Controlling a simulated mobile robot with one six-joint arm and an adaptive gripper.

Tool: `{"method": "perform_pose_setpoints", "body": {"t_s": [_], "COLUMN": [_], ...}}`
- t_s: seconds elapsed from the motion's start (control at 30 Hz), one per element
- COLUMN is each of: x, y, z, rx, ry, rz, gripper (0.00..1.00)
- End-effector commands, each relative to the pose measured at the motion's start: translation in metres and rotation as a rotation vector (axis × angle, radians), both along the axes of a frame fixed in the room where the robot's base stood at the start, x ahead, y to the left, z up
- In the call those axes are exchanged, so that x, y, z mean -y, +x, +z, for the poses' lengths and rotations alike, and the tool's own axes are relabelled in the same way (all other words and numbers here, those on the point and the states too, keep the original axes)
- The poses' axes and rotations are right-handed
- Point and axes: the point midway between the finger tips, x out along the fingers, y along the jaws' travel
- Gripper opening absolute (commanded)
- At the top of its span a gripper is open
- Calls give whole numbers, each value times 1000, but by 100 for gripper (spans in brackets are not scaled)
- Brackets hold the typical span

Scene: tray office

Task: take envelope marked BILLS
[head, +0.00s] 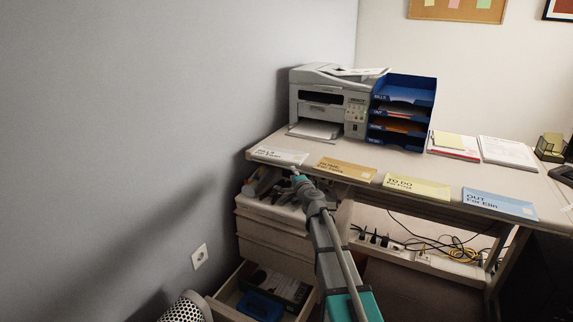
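A white envelope (280,156) lies flat at the left end of the desk's front edge. Its print is small and partly unclear, but seems to read BILLS. My gripper (297,176) is at the desk's front edge, just right of and in front of this envelope. Its fingers are too small and foreshortened to show whether they are open, and whether they touch the envelope cannot be told. An orange envelope (346,169), a yellow one marked TO DO (416,187) and a blue one marked OUT (499,204) lie along the same edge to the right.
A printer (330,98) and a blue stacked letter tray (405,88) with labelled levels stand at the back of the desk (390,160). Papers (507,152) lie right of them. Below is a drawer unit (275,233) with an open bottom drawer. Cables (455,247) hang under the desk.

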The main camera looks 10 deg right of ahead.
Motion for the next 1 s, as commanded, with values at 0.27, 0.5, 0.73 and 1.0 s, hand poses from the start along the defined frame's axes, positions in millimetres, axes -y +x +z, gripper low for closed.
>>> {"method": "perform_pose_setpoints", "body": {"t_s": [0.27, 0.5, 0.73, 1.0], "x": [-1, -4, -7, -11], "y": [9, 29, 53, 80], "z": [0, 0, 0, 0], "rx": [0, 0, 0, 0], "ry": [-1, -1, -1, -1], "rz": [0, 0, 0, 0], "gripper": [37, 37, 37, 37]}}
